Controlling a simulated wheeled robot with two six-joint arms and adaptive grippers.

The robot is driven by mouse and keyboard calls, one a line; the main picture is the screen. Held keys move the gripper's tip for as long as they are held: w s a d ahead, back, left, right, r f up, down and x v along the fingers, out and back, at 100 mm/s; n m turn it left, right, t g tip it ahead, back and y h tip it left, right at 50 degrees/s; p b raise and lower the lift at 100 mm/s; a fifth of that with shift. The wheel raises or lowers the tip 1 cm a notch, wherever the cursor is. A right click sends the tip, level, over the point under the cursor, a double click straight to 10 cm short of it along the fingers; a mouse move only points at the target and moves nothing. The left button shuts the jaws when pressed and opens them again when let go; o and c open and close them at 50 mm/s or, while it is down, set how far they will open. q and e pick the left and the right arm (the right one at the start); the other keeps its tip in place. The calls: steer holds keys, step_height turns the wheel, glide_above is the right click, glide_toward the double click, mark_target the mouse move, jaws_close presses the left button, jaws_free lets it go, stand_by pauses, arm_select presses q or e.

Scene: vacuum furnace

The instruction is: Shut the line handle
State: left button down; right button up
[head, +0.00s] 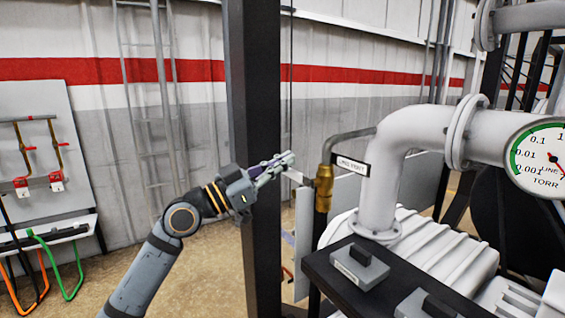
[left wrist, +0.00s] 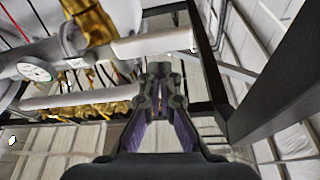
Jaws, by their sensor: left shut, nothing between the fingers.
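A brass valve (head: 323,188) stands upright on a grey pipe, left of the big white elbow pipe. A label plate (head: 352,165) that seems to read "LINE VENT" is beside its top. A short pale lever (head: 298,176), apparently the line handle, sticks out leftward from the valve, roughly level. My left gripper (head: 287,157) is shut and empty, its tips just above and left of the lever's outer end. I cannot tell whether they touch. In the left wrist view the closed fingers (left wrist: 160,72) point up the picture. My right gripper is not in view.
A black upright post (head: 256,90) stands behind my left gripper. The white pipe (head: 400,140) and round pressure gauge (head: 540,157) are to the right. A black panel with grey blocks (head: 360,268) is below. A wall board with red valves (head: 35,150) stands far left.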

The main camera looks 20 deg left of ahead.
arm_select(q)
steer(key=shift+w+a+f+n+t+y+b, duration=0.1)
steer(key=shift+a+f+n+t+y+b, duration=0.1)
steer(key=shift+f+n+b, duration=0.25)
steer(key=shift+w+a+f+n+t+y+b, duration=0.1)
steer(key=shift+f+n+t+y+b, duration=0.15)
steer(key=shift+n+b, duration=0.25)
steer(key=shift+s, duration=0.1)
